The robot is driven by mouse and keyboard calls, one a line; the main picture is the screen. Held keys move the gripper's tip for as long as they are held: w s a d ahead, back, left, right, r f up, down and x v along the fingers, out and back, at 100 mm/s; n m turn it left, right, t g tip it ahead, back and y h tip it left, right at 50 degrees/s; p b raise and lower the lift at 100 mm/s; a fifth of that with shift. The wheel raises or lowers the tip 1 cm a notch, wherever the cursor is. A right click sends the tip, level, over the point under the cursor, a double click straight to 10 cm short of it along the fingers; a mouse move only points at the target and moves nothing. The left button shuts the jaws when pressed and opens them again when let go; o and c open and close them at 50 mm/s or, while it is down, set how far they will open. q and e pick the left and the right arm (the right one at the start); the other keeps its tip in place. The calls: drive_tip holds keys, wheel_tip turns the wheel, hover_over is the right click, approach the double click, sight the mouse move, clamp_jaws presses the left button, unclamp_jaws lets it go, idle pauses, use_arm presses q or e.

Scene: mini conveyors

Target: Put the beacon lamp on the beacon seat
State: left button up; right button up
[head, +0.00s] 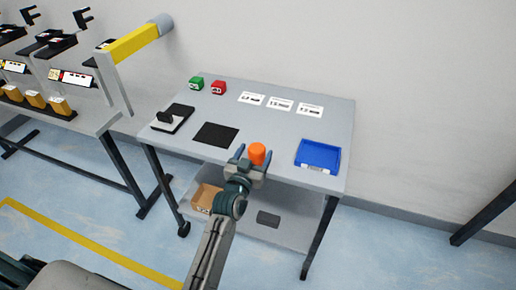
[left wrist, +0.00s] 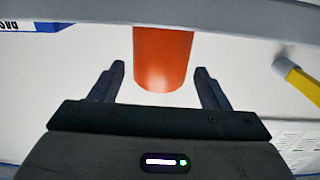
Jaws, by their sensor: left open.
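The beacon lamp is an orange cylinder (head: 257,153) at the front edge of the grey table, right of the black mat. In the left wrist view the lamp (left wrist: 162,55) stands between the two fingers, with a gap on each side. My left gripper (head: 253,158) is open around the lamp, not closed on it. A grey round end piece (head: 166,23) on the yellow beam at the back left may be the beacon seat; I cannot tell for sure. My right gripper is out of view.
The table (head: 300,128) holds a black mat (head: 214,135), a black stand (head: 172,118), green (head: 196,83) and red (head: 218,87) blocks, white cards (head: 280,105) and a blue tray (head: 318,156). The yellow beam (head: 138,42) rises at the left. The table's middle is clear.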

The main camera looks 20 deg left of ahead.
use_arm(q)
drive_tip(key=s+b, duration=0.1)
drive_tip(key=s, duration=0.7)
drive_tip(key=shift+s, duration=0.15)
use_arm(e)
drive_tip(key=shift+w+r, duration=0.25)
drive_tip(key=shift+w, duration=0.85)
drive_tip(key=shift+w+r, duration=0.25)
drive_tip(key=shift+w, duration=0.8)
use_arm(q)
drive_tip(key=shift+a, duration=0.15)
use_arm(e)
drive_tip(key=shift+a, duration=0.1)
